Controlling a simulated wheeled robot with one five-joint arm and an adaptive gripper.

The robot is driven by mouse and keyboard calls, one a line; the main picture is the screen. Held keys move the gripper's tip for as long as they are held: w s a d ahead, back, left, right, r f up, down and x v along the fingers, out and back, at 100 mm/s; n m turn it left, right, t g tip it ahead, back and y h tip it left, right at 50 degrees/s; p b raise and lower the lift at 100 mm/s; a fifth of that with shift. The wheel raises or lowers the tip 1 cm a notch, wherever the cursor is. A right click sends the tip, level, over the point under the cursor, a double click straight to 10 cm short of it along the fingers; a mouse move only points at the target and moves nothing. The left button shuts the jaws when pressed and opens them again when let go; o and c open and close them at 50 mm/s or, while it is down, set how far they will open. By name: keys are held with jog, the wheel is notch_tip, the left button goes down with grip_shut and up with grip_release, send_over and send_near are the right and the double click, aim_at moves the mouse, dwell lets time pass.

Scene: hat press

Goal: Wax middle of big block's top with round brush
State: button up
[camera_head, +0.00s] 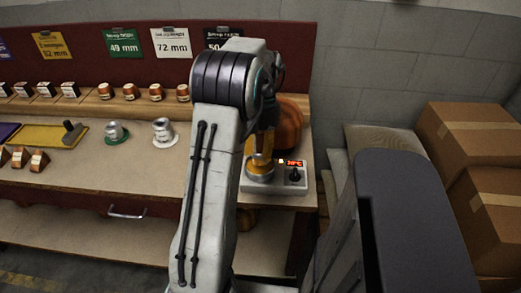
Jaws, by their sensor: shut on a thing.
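My gripper (261,152) points down at the right end of the bench, mostly behind my own arm. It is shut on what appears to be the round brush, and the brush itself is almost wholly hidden. Just below it is a round golden pot (261,172) on a small pale heater unit (290,186) with a lit red display and a dark knob. I cannot tell whether the brush touches the pot. The big block (291,124), rounded and orange-brown, stands behind the gripper. My arm and gripper cover its left part.
The wooden bench (100,187) carries two metal pieces on round bases (163,131), a yellow tray (48,136) with a dark-handled tool (72,132), and rows of small blocks. Number cards hang on the red back panel (85,60). Cardboard boxes (475,135) stand at the right.

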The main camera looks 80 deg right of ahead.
aim_at(261, 148)
jog(key=shift+a+p+v, duration=0.25)
jog(key=shift+p+v, duration=0.9)
jog(key=shift+a+p+v, duration=0.2)
jog(key=shift+p+v, duration=0.9)
jog(key=shift+v, duration=0.05)
jog(key=shift+a+p+v, duration=0.25)
jog(key=shift+p+v, duration=0.85)
jog(key=shift+p, duration=0.05)
jog(key=shift+r, duration=0.1)
